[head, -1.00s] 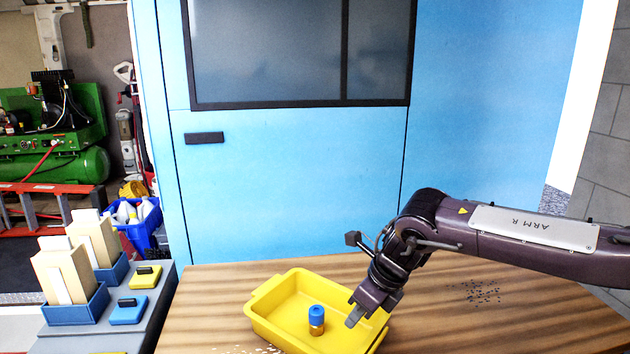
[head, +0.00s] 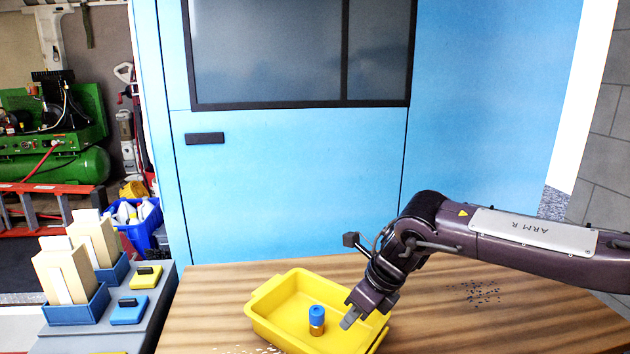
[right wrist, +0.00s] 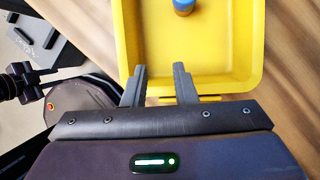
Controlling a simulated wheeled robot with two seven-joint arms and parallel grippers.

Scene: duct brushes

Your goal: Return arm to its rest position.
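My right gripper (head: 347,320) hangs over the right side of the yellow tray (head: 262,298), pointing down. In the right wrist view its two fingers (right wrist: 159,76) stand apart with nothing between them, near the tray's rim (right wrist: 256,45). A small bottle with a blue cap (head: 317,318) stands upright in the tray, left of the gripper and apart from it. Its blue cap also shows at the top of the right wrist view (right wrist: 184,5). My left gripper is not seen.
The tray rests on a wooden table (head: 540,320). Dark specks (head: 477,293) lie on the table at the right, and pale bits (head: 245,349) at the front left. A grey bench (head: 165,295) at the left holds blue holders and yellow and blue brushes or blocks. A blue cabinet (head: 290,185) stands behind.

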